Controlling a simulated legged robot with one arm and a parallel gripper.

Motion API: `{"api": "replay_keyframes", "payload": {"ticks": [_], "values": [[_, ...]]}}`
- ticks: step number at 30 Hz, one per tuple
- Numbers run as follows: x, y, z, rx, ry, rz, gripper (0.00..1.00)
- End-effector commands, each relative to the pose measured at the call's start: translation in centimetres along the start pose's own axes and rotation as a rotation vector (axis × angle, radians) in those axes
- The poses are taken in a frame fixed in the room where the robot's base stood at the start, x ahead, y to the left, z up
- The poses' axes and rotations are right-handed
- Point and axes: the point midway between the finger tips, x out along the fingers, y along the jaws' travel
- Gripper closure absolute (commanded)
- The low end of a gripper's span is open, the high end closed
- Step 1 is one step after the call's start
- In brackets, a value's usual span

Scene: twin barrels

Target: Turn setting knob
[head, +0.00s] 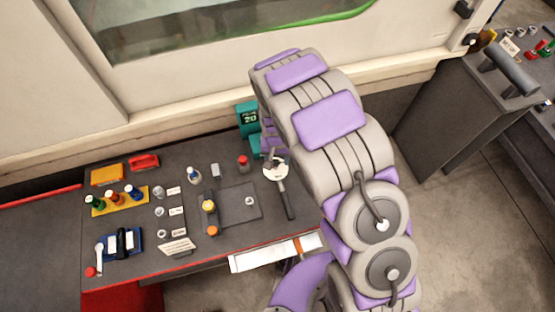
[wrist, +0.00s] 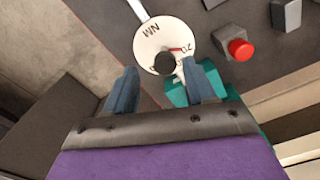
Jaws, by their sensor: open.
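A round white dial (wrist: 150,35) marked "NM" and "70" has a red needle and a black knob (wrist: 165,63) at its centre. I take this black knob to be the setting knob. In the head view the dial (head: 276,176) lies on the dark bench, with a dark handle (head: 287,206) running toward the front edge. My gripper (wrist: 160,66) is open, its two blue-grey fingers apart on either side of the black knob. I cannot tell whether they touch it. In the head view my arm hides most of the gripper.
A teal box (head: 248,117) with a display reading "20" stands behind the dial. A red button (head: 242,161) sits left of it; it also shows in the wrist view (wrist: 241,49). A yellow rack (head: 120,201) and several small parts occupy the bench's left. A wall with a window rises behind.

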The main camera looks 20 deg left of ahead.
Motion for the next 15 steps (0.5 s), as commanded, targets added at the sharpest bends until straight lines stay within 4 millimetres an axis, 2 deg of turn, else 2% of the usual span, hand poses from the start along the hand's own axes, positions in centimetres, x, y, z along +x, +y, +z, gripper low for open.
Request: {"api": "replay_keyframes", "payload": {"ticks": [6,15], "values": [[1.52,0.01,0.01,-0.001,0.001,-0.001,0.45],[1.50,0.58,0.13,-0.001,0.001,-0.007,0.45]]}}
